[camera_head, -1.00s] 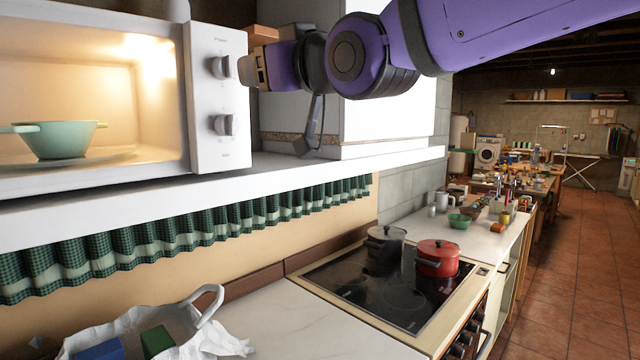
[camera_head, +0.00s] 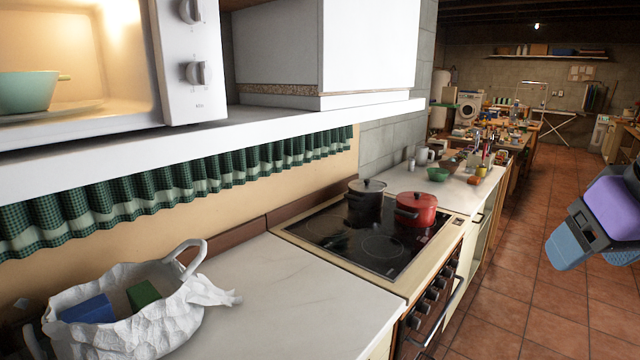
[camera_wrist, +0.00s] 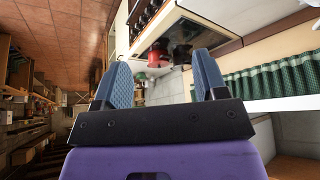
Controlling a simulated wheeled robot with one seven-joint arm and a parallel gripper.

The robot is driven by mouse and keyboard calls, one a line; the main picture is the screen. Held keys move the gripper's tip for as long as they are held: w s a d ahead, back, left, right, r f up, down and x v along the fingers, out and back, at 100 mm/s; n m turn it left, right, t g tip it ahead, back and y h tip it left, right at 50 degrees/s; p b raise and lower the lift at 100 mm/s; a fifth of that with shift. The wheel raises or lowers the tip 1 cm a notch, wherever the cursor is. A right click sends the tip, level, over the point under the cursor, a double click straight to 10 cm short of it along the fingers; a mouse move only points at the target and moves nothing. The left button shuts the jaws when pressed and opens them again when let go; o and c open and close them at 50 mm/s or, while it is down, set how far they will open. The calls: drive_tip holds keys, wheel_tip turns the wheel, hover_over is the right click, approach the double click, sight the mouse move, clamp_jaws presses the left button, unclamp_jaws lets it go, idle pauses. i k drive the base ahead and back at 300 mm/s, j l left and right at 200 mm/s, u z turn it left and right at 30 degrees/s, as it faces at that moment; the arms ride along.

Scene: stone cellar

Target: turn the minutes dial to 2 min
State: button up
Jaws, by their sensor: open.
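The white microwave (camera_head: 205,100) stands on a shelf at the upper left of the head view. Its panel has an upper dial (camera_head: 190,10), cut close to the frame's top edge, and a lower dial (camera_head: 198,73). The markings are too small to read, so I cannot tell which is the minutes dial or its setting. My gripper (camera_head: 592,250) is at the right edge of the head view, over the floor and far from the dials. In the wrist view my gripper (camera_wrist: 163,78) has its two blue fingers apart with nothing between them.
A green bowl (camera_head: 28,91) sits inside the lit microwave. Below the shelf (camera_head: 300,123) are a checked curtain (camera_head: 180,185), a hob (camera_head: 375,245) with a red pot (camera_head: 416,208) and a dark pot (camera_head: 366,203), and a white bag (camera_head: 140,325). The tiled floor at right has free room.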

sight(199, 73)
drive_tip(key=u, duration=1.45)
